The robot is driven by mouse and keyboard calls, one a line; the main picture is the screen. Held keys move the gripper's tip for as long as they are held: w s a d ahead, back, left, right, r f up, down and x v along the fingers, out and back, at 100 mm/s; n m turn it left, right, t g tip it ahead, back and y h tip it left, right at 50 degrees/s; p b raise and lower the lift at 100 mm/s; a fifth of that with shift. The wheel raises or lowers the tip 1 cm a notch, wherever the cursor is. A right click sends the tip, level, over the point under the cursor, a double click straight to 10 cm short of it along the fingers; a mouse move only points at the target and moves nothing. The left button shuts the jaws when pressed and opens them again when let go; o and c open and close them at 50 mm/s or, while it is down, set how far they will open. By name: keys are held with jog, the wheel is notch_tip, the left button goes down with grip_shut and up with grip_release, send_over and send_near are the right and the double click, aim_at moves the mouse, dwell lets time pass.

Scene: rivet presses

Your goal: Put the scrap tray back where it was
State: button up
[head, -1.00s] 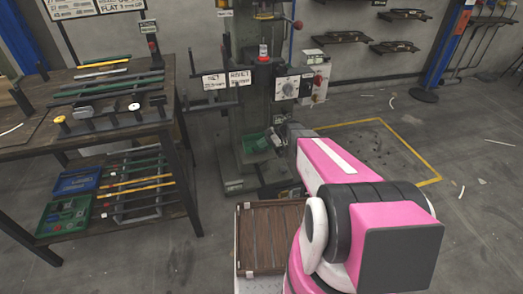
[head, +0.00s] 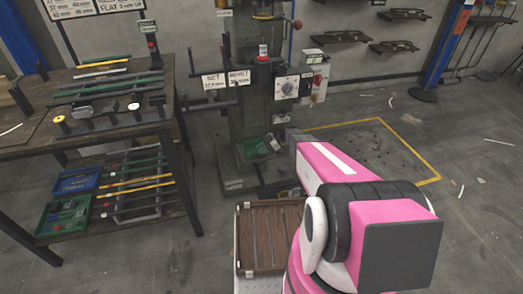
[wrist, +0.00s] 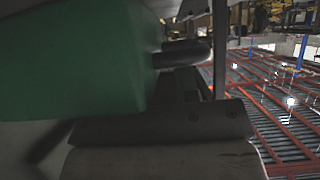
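The scrap tray, a small green open box (head: 256,148), is low at the base of the rivet press (head: 258,110) in the head view. My gripper is at its right side, mostly hidden behind my pink arm. In the wrist view a large, blurred green surface (wrist: 70,65), which looks like the tray, fills the upper left, very close. A grey finger part of my gripper (wrist: 165,125) lies just below it. I cannot see both fingertips, so whether they grip the tray is unclear. The tray's underside is hidden.
A workbench (head: 100,135) with rods and tools stands at the left; blue (head: 78,180) and green (head: 64,217) bins are on its lower shelf. A brown slatted box (head: 270,237) is in front of the press. Open floor with a yellow outline (head: 405,150) lies to the right.

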jog(key=shift+d+r, duration=0.1)
jog(key=v, duration=1.2)
jog(key=s+r+m+t+h, duration=0.1)
jog(key=s+r+m+h, duration=0.5)
jog(key=s+m, duration=0.4)
jog(key=s+r+m+t+h, duration=0.1)
jog(key=s+r+m+h, duration=0.5)
jog(key=s+m, duration=0.4)
jog(key=shift+s+d+r+t, duration=0.3)
jog(key=shift+s+d, duration=0.15)
jog(key=shift+s, duration=1.7)
